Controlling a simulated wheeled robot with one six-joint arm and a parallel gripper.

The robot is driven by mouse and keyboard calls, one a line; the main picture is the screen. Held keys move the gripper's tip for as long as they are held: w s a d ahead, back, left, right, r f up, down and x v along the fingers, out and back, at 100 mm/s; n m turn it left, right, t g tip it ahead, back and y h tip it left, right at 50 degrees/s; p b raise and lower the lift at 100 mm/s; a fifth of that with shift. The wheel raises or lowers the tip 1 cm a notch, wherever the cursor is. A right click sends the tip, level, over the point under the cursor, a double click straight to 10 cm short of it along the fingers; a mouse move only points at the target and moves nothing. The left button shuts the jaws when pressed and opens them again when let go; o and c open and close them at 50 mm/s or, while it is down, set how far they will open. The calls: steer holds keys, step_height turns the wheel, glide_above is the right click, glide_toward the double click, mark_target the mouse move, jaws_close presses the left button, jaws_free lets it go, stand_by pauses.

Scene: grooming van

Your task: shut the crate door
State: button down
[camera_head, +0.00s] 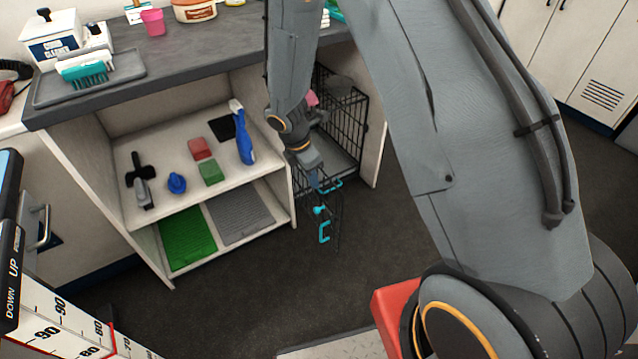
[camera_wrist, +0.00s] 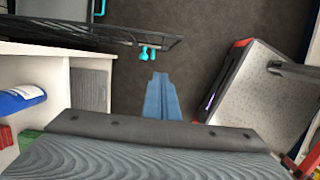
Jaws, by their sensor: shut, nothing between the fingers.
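The black wire crate (camera_head: 343,112) stands in the right bay under the counter. Its door (camera_head: 336,222) stands open, swung out over the dark floor and seen nearly edge-on, with cyan latch parts (camera_head: 324,232). In the wrist view the door (camera_wrist: 90,34) runs from the upper left to the top middle, with a cyan knob (camera_wrist: 147,53) on it. My gripper (camera_head: 316,183) points down beside the door, near its upper part. In the wrist view my blue fingers (camera_wrist: 161,82) are together and empty, with a gap between their tips and the knob.
Left of the crate is an open shelf unit (camera_head: 110,185) with a blue bottle (camera_head: 243,138), brushes and coloured blocks. The grey counter (camera_head: 200,50) is above. A pale platform with a dark rim (camera_wrist: 250,105) is at the right in the wrist view. Dark floor lies between it and the door.

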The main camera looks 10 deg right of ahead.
mark_target(331, 190)
steer(key=d+f, duration=0.2)
steer(key=w+d+f, duration=0.1)
steer(key=d+f, duration=0.1)
steer(key=f, duration=0.1)
steer(key=d+f+b, duration=0.1)
steer(key=d+f, duration=0.1)
steer(key=f, duration=0.1)
steer(key=shift+w+f, duration=0.1)
steer(key=shift+w, duration=0.2)
